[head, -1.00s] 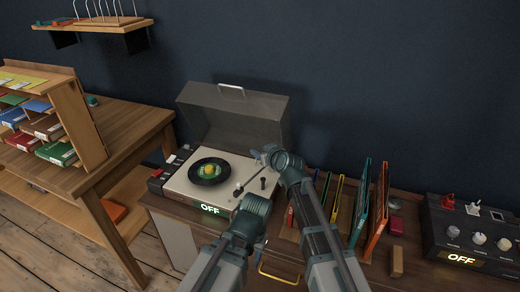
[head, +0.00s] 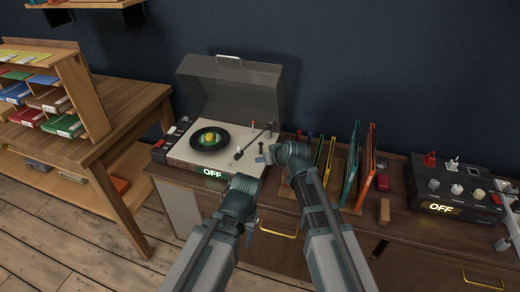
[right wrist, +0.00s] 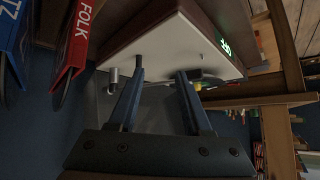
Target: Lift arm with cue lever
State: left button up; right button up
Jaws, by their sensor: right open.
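The record player (head: 183,158) stands on the cabinet with its grey lid (head: 230,88) raised and a black record (head: 197,136) on its platter. Its tonearm (head: 252,143) lies to the right of the record, apart from it. A thin red-tipped stick (head: 252,125) and a small dark post (head: 261,146) stand near it; I cannot tell which is the cue lever. My right gripper (head: 263,158) is at the deck's right edge. In the right wrist view its open fingers (right wrist: 158,74) have nothing between them, near the pale deck (right wrist: 170,48). My left gripper (head: 250,236) hangs low in front of the cabinet.
Upright coloured sleeves (head: 350,165) stand in a rack just right of my right gripper. A control box (head: 455,190) reading OFF is farther right. A wooden table with a file rack (head: 85,95) is at the left.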

pick_arm(q)
jog(key=shift+s+a+r, duration=0.1)
jog(key=shift+s+a, duration=0.05)
jog(key=shift+s, duration=0.25)
pick_arm(e)
jog(key=shift+s+d+f+g, duration=0.15)
jog(key=shift+s+d+f, duration=0.05)
jog(key=shift+s, duration=0.35)
jog(key=shift+s+d+f+g, duration=0.1)
jog(key=shift+s+d+f, duration=0.15)
jog(key=shift+s, duration=0.25)
jog(key=shift+s+d+f+g, duration=0.15)
jog(key=shift+s+d+f, duration=0.05)
jog(key=shift+s, duration=0.35)
